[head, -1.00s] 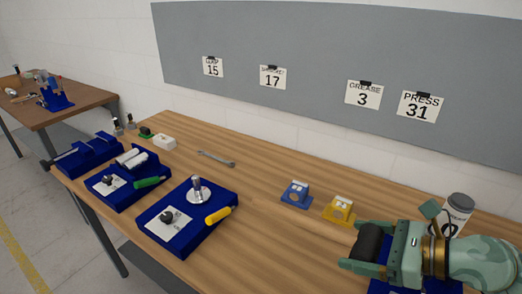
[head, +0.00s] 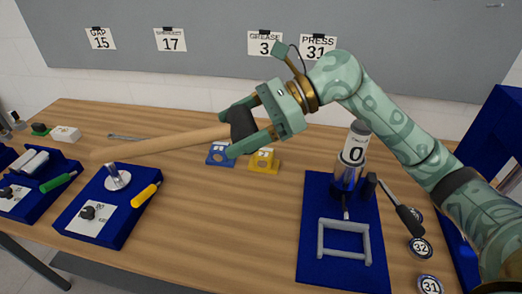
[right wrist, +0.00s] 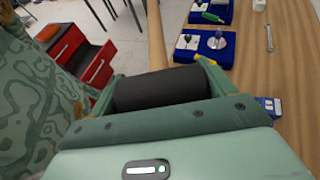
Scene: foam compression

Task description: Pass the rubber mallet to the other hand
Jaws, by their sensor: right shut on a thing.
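The rubber mallet (head: 165,140) has a black head and a long pale wooden handle. My right gripper (head: 236,130) is shut on the black head and holds the mallet raised above the workbench. In the right wrist view the black head (right wrist: 160,91) lies between the fingers and the handle (right wrist: 156,40) runs away toward the top. My left gripper is not in view.
A blue fixture (head: 222,155) and a yellow fixture (head: 265,160) stand behind and below the gripper. A blue press board (head: 312,235) lies at the right. A blue tray (head: 125,215) with a yellow-handled tool sits at the left. The bench middle is clear.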

